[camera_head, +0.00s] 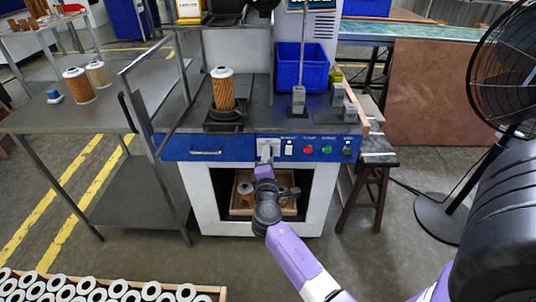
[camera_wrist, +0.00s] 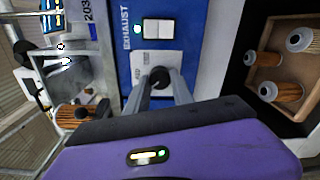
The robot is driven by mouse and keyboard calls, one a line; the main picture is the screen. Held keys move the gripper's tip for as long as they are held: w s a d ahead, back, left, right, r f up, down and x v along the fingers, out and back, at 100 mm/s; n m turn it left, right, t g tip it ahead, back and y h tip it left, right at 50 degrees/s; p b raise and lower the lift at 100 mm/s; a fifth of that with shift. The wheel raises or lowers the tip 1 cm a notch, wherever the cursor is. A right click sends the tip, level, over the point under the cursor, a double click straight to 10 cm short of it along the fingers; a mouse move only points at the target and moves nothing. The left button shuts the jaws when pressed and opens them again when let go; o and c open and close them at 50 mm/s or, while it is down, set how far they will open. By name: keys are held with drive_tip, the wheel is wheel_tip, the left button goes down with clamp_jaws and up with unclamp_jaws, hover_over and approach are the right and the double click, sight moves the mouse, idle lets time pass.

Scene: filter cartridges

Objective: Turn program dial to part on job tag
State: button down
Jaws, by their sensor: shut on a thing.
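The program dial (camera_wrist: 159,77) is a dark round knob on a white plate with small lettering, on the machine's blue front panel. In the wrist view, the two fingers of my gripper (camera_wrist: 163,88) reach up to the dial and close on it from both sides. In the head view my gripper (camera_head: 265,165) is at the panel's middle and mostly hides the dial; only the white dial plate (camera_head: 268,144) shows above it. The dial's pointer direction is too small to read. I cannot pick out a job tag for certain; a white label (camera_wrist: 88,11) reads "203" in part.
Right of the dial are a white EXHAUST switch (camera_wrist: 158,29), a red button (camera_head: 308,149) and a green button (camera_head: 327,150). A filter cartridge (camera_head: 222,88) stands on the machine top near a blue bin (camera_head: 290,72). A crate of cartridges (camera_wrist: 286,22) sits below.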

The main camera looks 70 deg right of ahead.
drive_tip(key=shift+n+p, duration=0.55)
drive_tip(key=shift+n, duration=1.15)
drive_tip(key=shift+f, duration=0.15)
drive_tip(key=shift+a, duration=0.1)
drive_tip(key=c, duration=1.1)
unclamp_jaws()
drive_tip(key=v, duration=0.7)
drive_tip(key=shift+s+a, duration=0.15)
drive_tip(key=shift+a, duration=0.2)
